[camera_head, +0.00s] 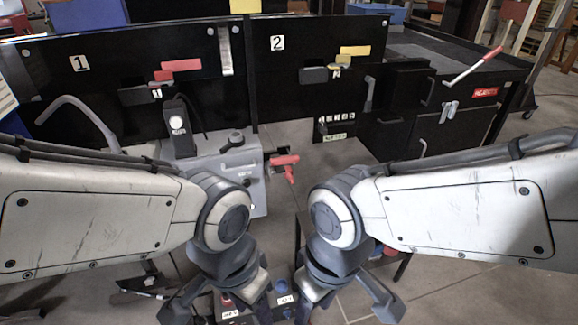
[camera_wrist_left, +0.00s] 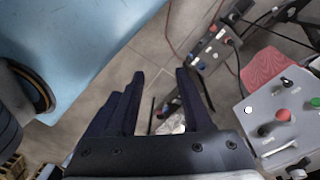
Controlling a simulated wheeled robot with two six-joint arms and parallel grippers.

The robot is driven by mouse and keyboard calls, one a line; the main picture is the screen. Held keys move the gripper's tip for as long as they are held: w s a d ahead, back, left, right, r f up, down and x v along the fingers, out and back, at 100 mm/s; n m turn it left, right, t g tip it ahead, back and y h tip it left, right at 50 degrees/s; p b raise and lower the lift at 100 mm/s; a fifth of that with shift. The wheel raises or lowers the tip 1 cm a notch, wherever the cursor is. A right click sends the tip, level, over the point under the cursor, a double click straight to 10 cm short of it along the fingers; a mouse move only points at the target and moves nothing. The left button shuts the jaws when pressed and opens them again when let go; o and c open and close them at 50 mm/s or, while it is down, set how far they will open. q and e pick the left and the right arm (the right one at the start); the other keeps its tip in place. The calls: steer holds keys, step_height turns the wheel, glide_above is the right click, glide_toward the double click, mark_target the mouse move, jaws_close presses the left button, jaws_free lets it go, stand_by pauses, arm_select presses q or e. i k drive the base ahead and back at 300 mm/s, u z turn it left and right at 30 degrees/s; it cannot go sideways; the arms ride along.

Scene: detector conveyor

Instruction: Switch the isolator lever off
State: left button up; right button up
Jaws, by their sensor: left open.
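A lever with a red grip (camera_head: 478,67) and a pale shaft rises at a slant from the black cabinet at the right of the head view. A red-handled fitting (camera_head: 284,166) is also on the right side of the grey machine. I cannot tell for sure which is the isolator lever. My left gripper (camera_head: 222,303) is low at the bottom, well away from both. In the left wrist view, its dark fingers (camera_wrist_left: 158,100) are apart with nothing between them. My right gripper (camera_head: 346,303) hangs low beside it, fingers spread, apparently empty.
Black panels marked 1 (camera_head: 79,63) and 2 (camera_head: 277,43) stand behind the grey machine (camera_head: 225,160). The black cabinet (camera_head: 440,125) stands right. In the left wrist view, a grey control box (camera_wrist_left: 285,115) with knobs is at right and a blue surface (camera_wrist_left: 85,35) at upper left.

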mark_target(284, 160)
steer(key=k, duration=0.65)
steer(key=z, duration=0.75)
steer(key=i, duration=1.6)
steer(key=u, duration=0.7)
